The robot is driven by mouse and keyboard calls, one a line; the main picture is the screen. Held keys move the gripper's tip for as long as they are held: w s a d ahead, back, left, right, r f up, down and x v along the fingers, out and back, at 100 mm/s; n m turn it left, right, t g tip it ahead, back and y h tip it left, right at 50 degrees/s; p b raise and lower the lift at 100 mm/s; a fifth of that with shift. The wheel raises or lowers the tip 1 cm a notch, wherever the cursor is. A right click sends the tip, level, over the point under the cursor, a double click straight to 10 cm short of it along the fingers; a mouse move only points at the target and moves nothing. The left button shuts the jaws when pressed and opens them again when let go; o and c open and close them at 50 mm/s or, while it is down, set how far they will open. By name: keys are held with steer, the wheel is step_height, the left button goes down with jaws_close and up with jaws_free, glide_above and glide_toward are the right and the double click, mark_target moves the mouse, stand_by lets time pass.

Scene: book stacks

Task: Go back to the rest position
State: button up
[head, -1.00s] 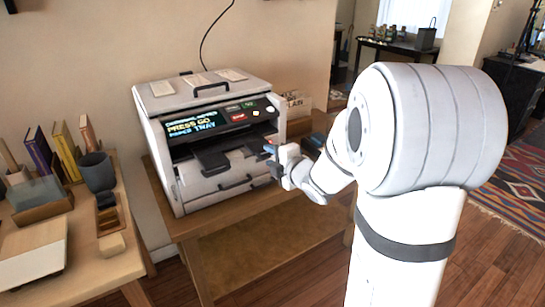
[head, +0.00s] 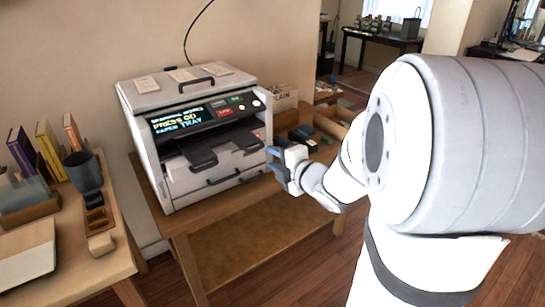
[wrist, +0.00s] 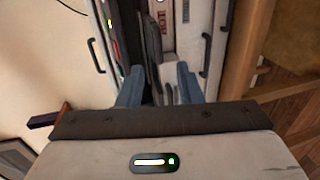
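My gripper (head: 275,164) is in front of the right part of the white printer (head: 146,98) in the head view. Its two blue fingers stand apart with nothing seen between them. In the wrist view the fingers of my gripper (wrist: 158,82) are spread, and the printer front (wrist: 222,45) fills the space beyond them, turned sideways. The printer's lit panel (head: 190,117) reads "PRESS GO" and "PAPER TRAY". Its dark tray (head: 205,157) sticks out below the panel. I see no contact between my gripper and the printer.
The printer stands on a wooden table (head: 225,230). A box (head: 282,98) and small dark items (head: 303,134) lie to its right. Wood floor lies between the tables.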

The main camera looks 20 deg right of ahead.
steer(key=s+d+r+m+g+h+p, duration=0.3)
steer(key=s+r+m+g+h+p, duration=0.35)
steer(key=m+p, duration=0.5)
steer(key=s+a+r+m+g+y+p, duration=0.1)
steer(key=s+a+r+m+g+p, duration=0.1)
steer(key=s+m, duration=0.3)
steer(key=s+a+r+m+g+p, duration=0.3)
steer(key=s+a+r+m, duration=0.1)
steer(key=s, duration=0.7)
steer(key=shift+a+m+y, duration=0.35)
steer(key=shift+a+m, duration=0.2)
steer(key=shift+a, duration=0.1)
steer(key=shift+g, duration=0.25)
